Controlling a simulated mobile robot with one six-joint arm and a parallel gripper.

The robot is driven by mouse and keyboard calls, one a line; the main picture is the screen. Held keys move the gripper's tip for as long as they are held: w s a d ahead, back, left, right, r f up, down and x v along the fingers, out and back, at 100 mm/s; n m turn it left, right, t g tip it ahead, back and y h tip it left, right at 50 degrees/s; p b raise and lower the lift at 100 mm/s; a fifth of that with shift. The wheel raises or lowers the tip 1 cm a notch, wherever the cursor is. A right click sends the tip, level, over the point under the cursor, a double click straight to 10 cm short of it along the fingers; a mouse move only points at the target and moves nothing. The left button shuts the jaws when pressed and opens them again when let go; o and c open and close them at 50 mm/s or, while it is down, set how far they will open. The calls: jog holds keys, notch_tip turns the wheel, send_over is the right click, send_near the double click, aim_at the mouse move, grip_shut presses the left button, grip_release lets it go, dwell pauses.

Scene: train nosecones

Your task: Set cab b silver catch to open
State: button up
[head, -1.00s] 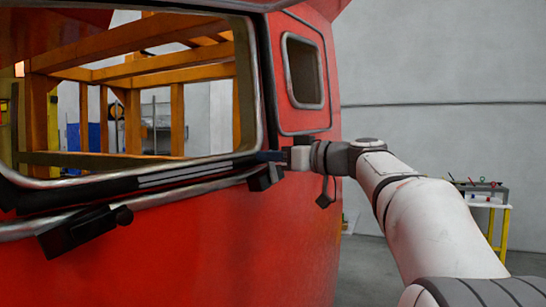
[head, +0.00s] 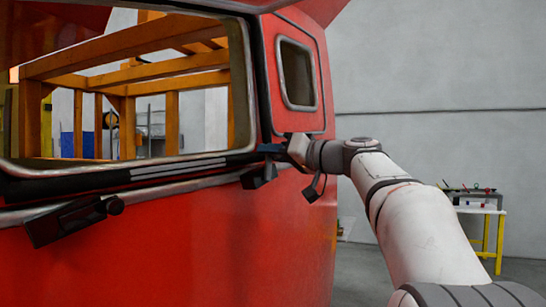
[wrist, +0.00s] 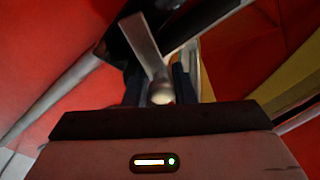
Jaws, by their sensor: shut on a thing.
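The silver catch (wrist: 147,48) shows in the wrist view as a flat metal bar with a rounded, bright end. Its end sits between the two dark fingers of my gripper (wrist: 160,88), which is shut on it. The bar leans up and to the left from the fingers towards a dark mount. In the head view my gripper (head: 272,149) is at the red cab (head: 215,245), at the right end of the windscreen's lower edge. The catch is too small and hidden there to make out.
A black fitting (head: 260,177) juts out just below my gripper, and another dark fitting (head: 72,222) sits lower left. A small side window (head: 297,75) is above. A yellow-legged table (head: 484,212) stands far right, with open floor before it.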

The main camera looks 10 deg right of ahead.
dwell(0.3)
jog(key=o, duration=0.9)
